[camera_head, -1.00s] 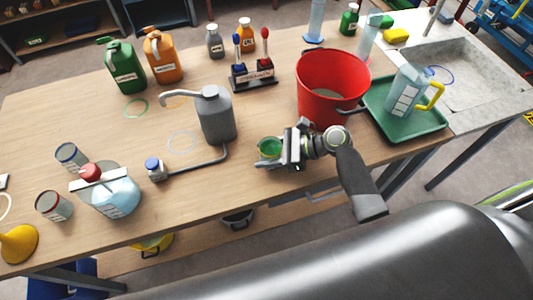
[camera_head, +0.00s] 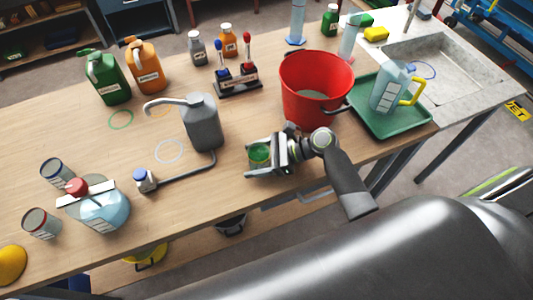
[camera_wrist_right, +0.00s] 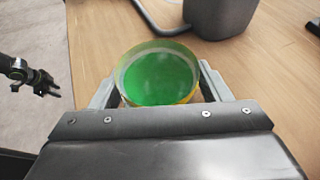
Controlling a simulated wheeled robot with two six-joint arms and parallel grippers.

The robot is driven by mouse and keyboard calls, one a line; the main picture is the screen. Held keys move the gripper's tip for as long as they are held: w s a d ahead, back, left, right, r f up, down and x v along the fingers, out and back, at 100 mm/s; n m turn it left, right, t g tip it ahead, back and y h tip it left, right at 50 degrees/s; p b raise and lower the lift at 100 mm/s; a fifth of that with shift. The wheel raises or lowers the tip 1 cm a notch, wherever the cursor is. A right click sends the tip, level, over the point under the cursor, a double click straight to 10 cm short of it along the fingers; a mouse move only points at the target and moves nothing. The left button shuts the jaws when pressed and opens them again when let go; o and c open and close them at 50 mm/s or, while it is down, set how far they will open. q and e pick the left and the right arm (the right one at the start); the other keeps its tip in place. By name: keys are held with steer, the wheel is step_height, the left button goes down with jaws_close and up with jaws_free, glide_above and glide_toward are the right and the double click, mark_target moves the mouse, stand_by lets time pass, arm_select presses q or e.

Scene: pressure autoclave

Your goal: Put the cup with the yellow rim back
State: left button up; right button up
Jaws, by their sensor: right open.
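The cup with the yellow rim (camera_wrist_right: 158,75) holds green contents and stands upright near the table's front edge. It also shows in the head view (camera_head: 260,153). My right gripper (camera_head: 258,157) is open, with its fingers on either side of the cup. In the right wrist view the fingers flank the cup's lower part, which the gripper body hides. I cannot tell whether they touch it. A dark gripper, apparently my left one (camera_wrist_right: 38,88), shows small at the left of the right wrist view; its jaw state is unclear.
A grey spouted can (camera_head: 203,122) stands left of the cup, a red bucket (camera_head: 316,85) behind right. A green tray (camera_head: 410,125) holds a jug (camera_head: 388,90). Green (camera_head: 121,119) and white (camera_head: 169,152) rings mark bare table. A blue-liquid flask (camera_head: 104,212) stands front left.

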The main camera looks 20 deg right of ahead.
steer(key=b+v, duration=0.1)
steer(key=v, duration=0.9)
steer(key=shift+d, duration=0.3)
steer(key=shift+v, duration=0.75)
